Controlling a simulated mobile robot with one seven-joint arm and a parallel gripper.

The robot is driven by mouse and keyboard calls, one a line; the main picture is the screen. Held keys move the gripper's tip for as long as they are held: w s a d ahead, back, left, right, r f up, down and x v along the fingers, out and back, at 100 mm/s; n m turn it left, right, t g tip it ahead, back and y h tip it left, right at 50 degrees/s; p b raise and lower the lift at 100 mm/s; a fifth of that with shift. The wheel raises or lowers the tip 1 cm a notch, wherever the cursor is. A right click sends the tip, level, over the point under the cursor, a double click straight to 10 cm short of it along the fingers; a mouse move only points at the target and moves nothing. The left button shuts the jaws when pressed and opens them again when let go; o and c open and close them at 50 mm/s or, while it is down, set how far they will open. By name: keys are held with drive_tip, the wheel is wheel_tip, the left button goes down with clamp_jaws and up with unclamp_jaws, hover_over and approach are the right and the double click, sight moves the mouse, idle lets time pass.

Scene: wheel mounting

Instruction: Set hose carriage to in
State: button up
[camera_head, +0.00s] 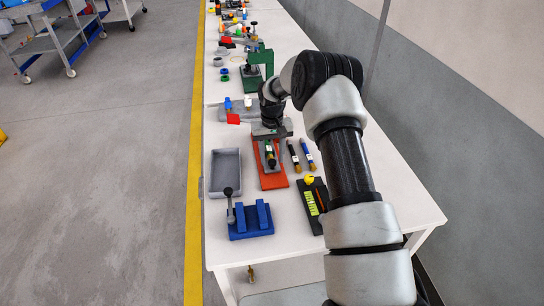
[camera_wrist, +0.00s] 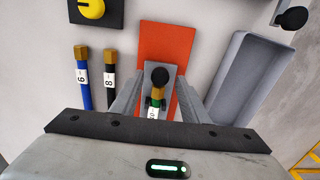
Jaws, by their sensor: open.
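The hose carriage looks like a grey slide with a round black knob (camera_wrist: 160,77) on an orange-red base (camera_wrist: 165,40); this base also shows in the head view (camera_head: 271,182). A green hose (camera_wrist: 153,112) with a white label lies along the slide, below the knob in the wrist view. My gripper (camera_wrist: 159,86) is open above the carriage, one finger on each side of the knob and hose. I cannot tell whether the fingers touch anything.
A blue hose (camera_head: 308,154) and a black hose (camera_head: 294,157) lie right of the base. A grey tray (camera_head: 226,185) is at left. A blue fixture with a lever (camera_head: 250,221) and a black panel with a yellow knob (camera_head: 315,206) stand nearer. More fixtures line the white table beyond.

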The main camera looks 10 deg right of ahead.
wheel_tip(320, 180, up, 17)
drive_tip(key=shift+r, duration=0.15)
drive_tip(key=shift+r, duration=0.1)
idle(0.4)
drive_tip(key=s+r+t+p, duration=0.1)
drive_tip(key=s+r+p, duration=0.1)
drive_tip(key=s+r, duration=0.75)
drive_tip(key=s+r+t+p, duration=0.2)
drive_tip(key=s+r, duration=0.5)
drive_tip(key=r, duration=0.6)
drive_tip(key=s+r+t+p, duration=0.1)
drive_tip(key=s+t+p, duration=0.1)
drive_tip(key=s, duration=1.9)
drive_tip(key=shift+s+t+p, duration=0.3)
drive_tip(key=shift+s+p, duration=0.05)
drive_tip(key=shift+p, duration=0.2)
drive_tip(key=shift+r, duration=0.1)
